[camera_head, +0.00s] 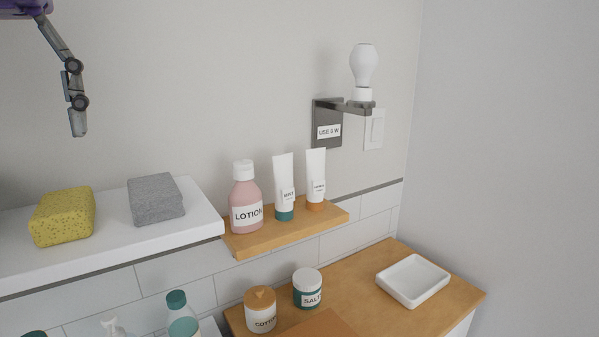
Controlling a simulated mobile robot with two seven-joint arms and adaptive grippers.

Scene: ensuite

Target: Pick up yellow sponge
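The yellow sponge (63,215) lies on the left part of a white wall shelf (205,220). My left gripper (77,120) enters at the top left, above the sponge in the picture and apart from it. Only one dark, jointed finger and a bit of purple housing show. The rest of this gripper is cut off by the frame, so I cannot tell whether it is open or shut. The sponge has nothing gripping it. My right gripper is not in view.
A grey block (155,199) sits right of the sponge on the shelf. A pink lotion bottle (245,195) and two white tubes stand on a wooden shelf (268,237). Below are a cotton jar (260,311), a salt jar (307,287) and a white dish (412,282).

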